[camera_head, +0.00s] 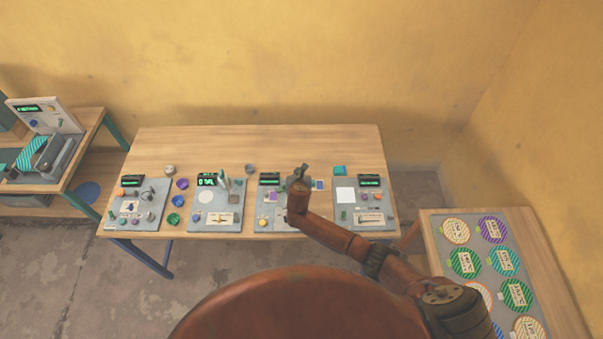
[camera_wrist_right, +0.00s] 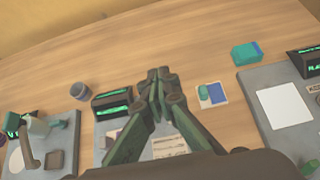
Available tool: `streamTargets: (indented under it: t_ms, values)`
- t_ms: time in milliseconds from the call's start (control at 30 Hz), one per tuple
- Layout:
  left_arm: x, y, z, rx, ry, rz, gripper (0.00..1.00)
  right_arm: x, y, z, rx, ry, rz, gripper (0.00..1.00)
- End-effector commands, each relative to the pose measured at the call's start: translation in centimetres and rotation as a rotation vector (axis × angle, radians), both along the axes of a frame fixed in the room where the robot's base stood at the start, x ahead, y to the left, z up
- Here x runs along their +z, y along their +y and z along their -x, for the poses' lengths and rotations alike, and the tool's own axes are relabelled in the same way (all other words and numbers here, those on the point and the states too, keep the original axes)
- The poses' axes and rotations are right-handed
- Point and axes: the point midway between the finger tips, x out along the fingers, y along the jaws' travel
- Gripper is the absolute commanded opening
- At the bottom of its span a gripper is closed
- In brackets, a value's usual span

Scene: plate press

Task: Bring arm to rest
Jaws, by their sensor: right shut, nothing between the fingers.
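My right arm (camera_head: 350,243) reaches from the lower right over the wooden table. My right gripper (camera_head: 301,173) is above the third grey panel (camera_head: 266,215) from the left, near its display. In the right wrist view the right gripper (camera_wrist_right: 157,88) has its fingers together with nothing between them, over the table's bare wood. Its fingers hide part of that panel. My left gripper is in neither view.
More grey panels with displays and knobs stand on the table (camera_head: 300,140), among them a right one (camera_head: 345,220). Small bowls (camera_head: 182,184) stand between panels. A side table at right holds a tray (camera_head: 465,225) of striped discs. A press-like device (camera_head: 48,115) is at far left.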

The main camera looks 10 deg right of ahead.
Motion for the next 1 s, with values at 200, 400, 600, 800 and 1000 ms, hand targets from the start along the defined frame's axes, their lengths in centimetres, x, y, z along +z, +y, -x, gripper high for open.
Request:
streamTargets:
  t_ms: [200, 400, 600, 800, 1000]
  values:
    - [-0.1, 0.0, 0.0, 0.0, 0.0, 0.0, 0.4, 0.7, 0.7, 0.1, 0.01, 0.001, 0.0, 0.0]
    - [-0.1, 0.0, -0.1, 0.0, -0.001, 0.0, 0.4, 0.7, 0.8, 0.1, 0.011, 0.001, 0.0, 0.0]
    - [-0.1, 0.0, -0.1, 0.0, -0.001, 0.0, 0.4, 0.7, 0.7, 0.1, 0.01, 0.001, 0.0, 0.0]
    - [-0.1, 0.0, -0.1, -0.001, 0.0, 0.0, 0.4, -0.1, 0.6, 1.6, -0.043, 0.012, -0.075, 0.0]
    - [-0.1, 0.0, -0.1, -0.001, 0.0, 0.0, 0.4, -2.6, -1.2, 10.2, -0.438, 0.059, -0.545, 0.0]
